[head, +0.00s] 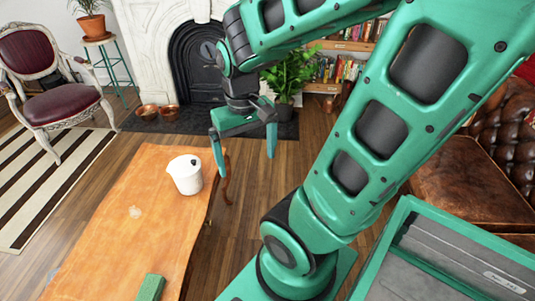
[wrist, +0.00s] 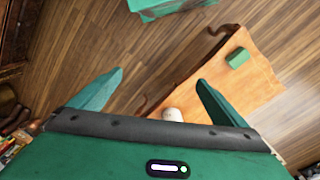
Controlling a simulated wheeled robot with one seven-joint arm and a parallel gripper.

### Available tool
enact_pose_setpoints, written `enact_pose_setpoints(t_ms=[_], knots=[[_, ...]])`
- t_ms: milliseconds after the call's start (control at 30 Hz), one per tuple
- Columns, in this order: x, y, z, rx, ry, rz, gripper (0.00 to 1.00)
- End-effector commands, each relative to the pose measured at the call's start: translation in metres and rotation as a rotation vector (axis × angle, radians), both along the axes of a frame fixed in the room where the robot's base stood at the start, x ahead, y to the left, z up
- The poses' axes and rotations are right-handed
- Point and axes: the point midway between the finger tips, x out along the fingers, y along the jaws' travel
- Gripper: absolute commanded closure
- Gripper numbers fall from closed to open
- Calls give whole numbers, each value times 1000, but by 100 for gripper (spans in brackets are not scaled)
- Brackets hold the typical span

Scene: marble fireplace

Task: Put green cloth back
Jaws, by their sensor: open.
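A small green block-like thing, seemingly the folded green cloth (head: 150,287), lies on the wooden table (head: 95,225) near the bottom edge of the head view. It also shows on the tabletop in the wrist view (wrist: 238,57). My gripper (head: 244,154) is open and empty, fingers pointing down, above the floor just beyond the table's right edge. It is well apart from the cloth, which lies toward the front left of it in the head view.
A white pitcher (head: 186,175) stands on the table, near its right edge and close to my gripper. A small pale spot (head: 134,212) is on the tabletop. A chair (head: 55,80), a fireplace and a potted fern (head: 287,76) stand behind. A brown leather seat (head: 460,175) is at right.

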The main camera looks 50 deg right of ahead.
Motion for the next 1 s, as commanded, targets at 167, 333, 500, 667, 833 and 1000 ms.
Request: enact_pose_setpoints(t_ms=[167,333,500,667,833,1000], knots=[[-44,-10,18,26,2,-117,4],[-60,-21,24,40,6,-160,4],[-61,-20,24,40,8,-162,4],[-61,-20,24,40,7,-161,4],[-61,-20,24,40,7,-160,4],[-61,-20,24,40,7,-160,4]])
